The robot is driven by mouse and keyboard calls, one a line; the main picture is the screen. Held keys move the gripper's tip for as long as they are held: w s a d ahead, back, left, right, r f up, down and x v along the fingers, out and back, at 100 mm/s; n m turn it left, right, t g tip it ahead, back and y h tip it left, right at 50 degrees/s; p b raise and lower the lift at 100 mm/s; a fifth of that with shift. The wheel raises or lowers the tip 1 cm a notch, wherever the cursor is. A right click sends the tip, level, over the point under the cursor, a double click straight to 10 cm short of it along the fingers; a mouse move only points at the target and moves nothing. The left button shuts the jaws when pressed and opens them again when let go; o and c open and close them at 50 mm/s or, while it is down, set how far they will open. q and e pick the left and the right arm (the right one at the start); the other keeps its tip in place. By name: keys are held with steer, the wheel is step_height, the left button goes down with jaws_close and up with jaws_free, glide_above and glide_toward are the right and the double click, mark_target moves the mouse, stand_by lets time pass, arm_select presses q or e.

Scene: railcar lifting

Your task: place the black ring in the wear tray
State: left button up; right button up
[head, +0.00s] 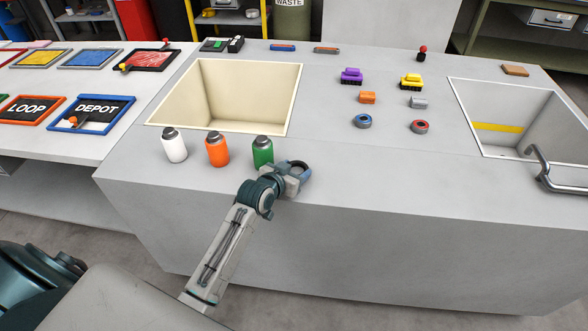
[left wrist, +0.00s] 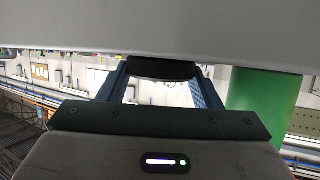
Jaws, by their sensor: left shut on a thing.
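My left gripper (head: 303,171) is at the front edge of the grey worktop, just right of the green bottle. In the left wrist view its two blue fingers are shut on a dark curved piece (left wrist: 160,70), which looks like the black ring. Only part of it shows; in the head view the gripper mostly hides it. I cannot tell which container is the wear tray; no label with that name is readable. A cream-lined recessed bin (head: 296,100) lies behind the gripper, and a grey-lined recess (head: 470,125) lies at the right. My right gripper is not in view.
White, orange (head: 217,150) and green bottles (head: 263,150) stand along the front edge, the green one close to my gripper. Blue (head: 363,121) and red rings (head: 419,126) and small railcar parts lie between the recesses. A metal handle (head: 545,170) stands at the right.

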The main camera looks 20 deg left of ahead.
arm_select(q)
steer(key=o, duration=1)
steer(key=shift+f, duration=0.1)
steer(key=shift+c, duration=0.2)
